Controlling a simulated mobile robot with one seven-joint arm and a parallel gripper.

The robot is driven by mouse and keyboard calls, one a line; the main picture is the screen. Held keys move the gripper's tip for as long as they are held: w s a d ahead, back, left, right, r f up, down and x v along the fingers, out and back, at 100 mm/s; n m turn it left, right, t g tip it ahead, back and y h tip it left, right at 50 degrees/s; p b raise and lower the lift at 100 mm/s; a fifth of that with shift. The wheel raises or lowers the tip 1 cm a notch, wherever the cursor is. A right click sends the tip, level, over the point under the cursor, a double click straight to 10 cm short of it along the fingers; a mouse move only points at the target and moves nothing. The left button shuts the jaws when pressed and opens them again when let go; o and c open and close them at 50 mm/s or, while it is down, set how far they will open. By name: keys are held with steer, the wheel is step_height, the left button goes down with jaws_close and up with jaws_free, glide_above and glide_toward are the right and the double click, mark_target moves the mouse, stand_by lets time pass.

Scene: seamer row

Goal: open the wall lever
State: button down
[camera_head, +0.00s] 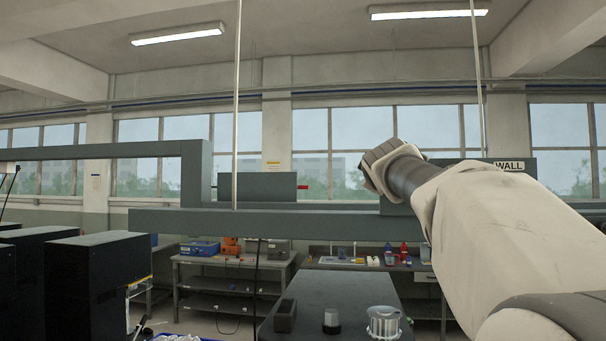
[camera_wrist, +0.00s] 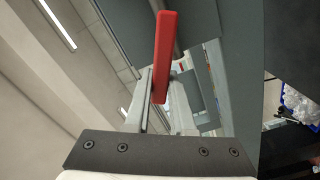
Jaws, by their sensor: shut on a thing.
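The lever's red handle (camera_wrist: 165,50) runs upright through the middle of the wrist view, between the two fingers of my gripper (camera_wrist: 162,88). The gripper is shut on it. In the head view, a black-on-white WALL label (camera_head: 509,166) sits on a grey housing right of centre. My arm reaches in front of that housing, and the lever there is hidden behind the arm. I cannot tell the lever's angle from the head view.
A grey rail (camera_head: 290,222) crosses in front of me, with a grey box (camera_head: 257,187) and a small red part (camera_head: 303,187) to the left.

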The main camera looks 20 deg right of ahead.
steer(key=shift+w+a+f+n+b, duration=0.1)
steer(key=shift+a+f+n+b, duration=0.15)
steer(key=shift+f+n, duration=0.7)
steer(key=shift+w+a+f+n+b, duration=0.1)
steer(key=shift+f+n+b, duration=0.15)
steer(key=shift+n, duration=1.3)
steer(key=c, duration=0.8)
jaws_free()
steer(key=shift+f, duration=0.1)
steer(key=shift+o, duration=0.2)
steer(key=shift+s, duration=0.1)
steer(key=b+v, duration=0.4)
steer(key=v, duration=1.3)
steer(key=shift+s+a+f, duration=0.1)
